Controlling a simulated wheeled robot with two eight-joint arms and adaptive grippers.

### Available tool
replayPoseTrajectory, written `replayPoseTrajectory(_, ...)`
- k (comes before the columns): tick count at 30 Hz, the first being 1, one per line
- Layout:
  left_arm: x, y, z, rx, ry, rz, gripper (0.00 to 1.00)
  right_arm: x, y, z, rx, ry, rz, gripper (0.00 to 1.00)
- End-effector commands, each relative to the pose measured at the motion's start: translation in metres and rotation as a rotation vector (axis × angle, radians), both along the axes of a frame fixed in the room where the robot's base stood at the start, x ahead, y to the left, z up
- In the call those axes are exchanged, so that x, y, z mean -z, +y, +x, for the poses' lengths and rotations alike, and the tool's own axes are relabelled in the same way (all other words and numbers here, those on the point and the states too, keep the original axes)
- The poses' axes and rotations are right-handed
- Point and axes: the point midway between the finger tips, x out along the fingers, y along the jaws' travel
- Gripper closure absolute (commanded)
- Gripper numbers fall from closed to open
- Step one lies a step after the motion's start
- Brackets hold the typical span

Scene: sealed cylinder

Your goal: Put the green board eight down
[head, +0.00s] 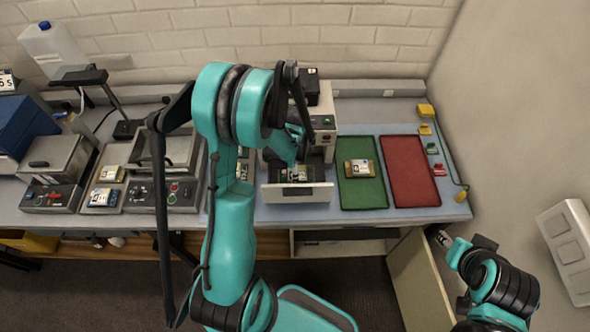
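A green tray (362,198) lies on the bench right of the white machine (322,153). A small labelled board (360,168) sits on this tray; its number is too small to read. My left gripper (291,165) reaches down at the machine's front, above the white-fronted open section (298,193). Something dark with a pale label lies there, mostly hidden by the gripper; I cannot tell whether the gripper holds it. My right gripper (442,238) is low at the right, below the bench's front edge and away from the boards. Its fingers are too small to judge.
A red tray (410,170) is empty, right of the green one. Small coloured blocks (432,149) and a yellow box with a cable (426,111) line the bench's right end. Two more labelled boards (101,197) lie at left among grey devices (170,190). A wall stands at right.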

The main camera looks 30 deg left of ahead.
Motion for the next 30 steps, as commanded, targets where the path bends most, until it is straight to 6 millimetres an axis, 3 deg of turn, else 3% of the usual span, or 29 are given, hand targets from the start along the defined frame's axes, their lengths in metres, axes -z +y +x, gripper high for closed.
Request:
replayPoseTrajectory(5, -0.028, 0.0, 0.0, 0.0, 0.0, 0.0, 0.39, -0.009, 0.0, 0.0, 0.0, 0.0, 0.0, 0.6)
replayPoseTrajectory(15, -0.101, 0.0, 0.0, 0.0, 0.0, 0.0, 0.39, -0.019, 0.0, 0.0, 0.0, 0.0, 0.0, 0.6)
replayPoseTrajectory(23, -0.126, -0.002, -0.001, -0.012, -0.007, 0.002, 0.39, -0.021, 0.0, 0.0, 0.0, 0.0, 0.0, 0.6)
replayPoseTrajectory(26, -0.139, -0.008, -0.006, -0.059, -0.037, 0.007, 0.39, -0.021, 0.0, 0.0, 0.0, 0.0, 0.0, 0.6)
replayPoseTrajectory(30, -0.172, -0.031, -0.022, -0.224, -0.142, 0.01, 0.39, -0.021, 0.0, 0.0, 0.0, 0.0, 0.0, 0.6)
